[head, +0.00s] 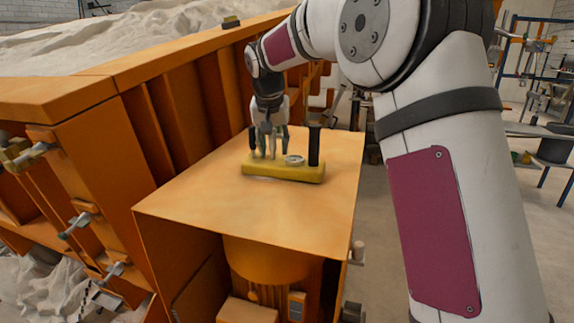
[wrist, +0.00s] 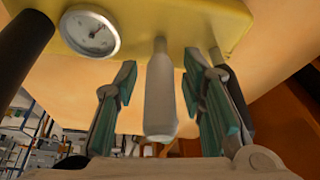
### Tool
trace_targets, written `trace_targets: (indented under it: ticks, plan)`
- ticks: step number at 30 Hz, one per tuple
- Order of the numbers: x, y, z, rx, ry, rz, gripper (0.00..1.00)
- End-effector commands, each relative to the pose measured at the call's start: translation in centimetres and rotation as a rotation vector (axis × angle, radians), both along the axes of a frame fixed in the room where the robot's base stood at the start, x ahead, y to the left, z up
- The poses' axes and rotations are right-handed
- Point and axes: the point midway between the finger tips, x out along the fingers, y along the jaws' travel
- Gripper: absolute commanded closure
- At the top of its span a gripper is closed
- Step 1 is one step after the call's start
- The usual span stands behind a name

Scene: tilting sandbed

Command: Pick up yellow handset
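The yellow handset (head: 298,173) lies on the orange shelf, a long bar with a round dial and a black upright post (head: 314,146) at its right end. A second dark post rises near its left end. In the wrist view its yellow body (wrist: 205,14) spans the top, with the white dial (wrist: 90,31) at left and a pale grey stem (wrist: 160,90) standing from its middle. My gripper (head: 268,148) points down over the bar's left half. In the wrist view its teal-padded fingers (wrist: 160,65) stand open on either side of the stem, with gaps showing.
The orange shelf (head: 210,205) is otherwise bare, with free room in front of the handset. The tall ribbed orange wall (head: 165,110) of the sandbed rises at left. A small dark and yellow item (head: 231,21) sits on its rim. Open floor lies right of the shelf.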

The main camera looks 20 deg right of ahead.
Motion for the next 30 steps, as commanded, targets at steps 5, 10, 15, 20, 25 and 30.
trace_targets:
  ticks: [5, 10, 15, 20, 25, 30]
  plan:
    - [0.0, 0.0, 0.0, 0.0, 0.0, 0.0, 0.88]
    - [0.0, 0.0, 0.0, 0.0, 0.001, 0.0, 1.0]
    - [0.0, 0.0, 0.1, 0.0, -0.001, 0.0, 1.0]
    - [0.1, 0.0, 0.3, -0.001, -0.002, 0.0, 1.0]
    - [0.2, 0.0, 1.5, 0.0, -0.004, -0.001, 1.0]
    - [0.3, -0.3, 3.7, -0.001, -0.005, -0.003, 1.0]
